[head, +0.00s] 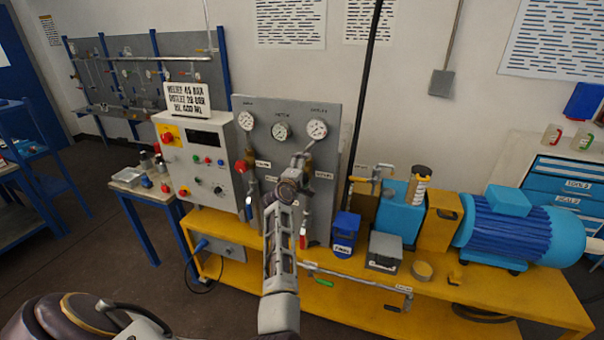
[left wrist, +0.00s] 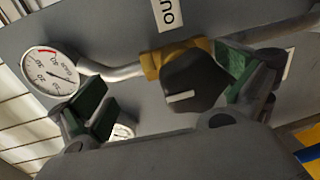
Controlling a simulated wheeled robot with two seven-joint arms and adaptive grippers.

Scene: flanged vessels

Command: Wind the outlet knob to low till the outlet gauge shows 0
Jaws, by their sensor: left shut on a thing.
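The outlet knob (left wrist: 196,84) is dark, with a white pointer mark, on a brass body in the left wrist view. My left gripper (head: 300,168) reaches the grey panel (head: 262,112) and is shut on this knob. Its pads (left wrist: 165,92) lie on both sides of the knob; the arm and gripper hide the knob in the head view. The outlet gauge (head: 317,129) is the round white dial at the panel's upper right. It also shows in the left wrist view (left wrist: 50,72), where its needle stands off among the numbers; I cannot read the exact value. My right gripper is not in view.
A control box (head: 196,160) with a sign on top stands left of the panel. A red knob (head: 241,166) sits on the panel's left side. A blue bin (head: 345,234), a grey box (head: 384,251) and a blue motor (head: 505,228) stand right on the yellow bench (head: 440,312).

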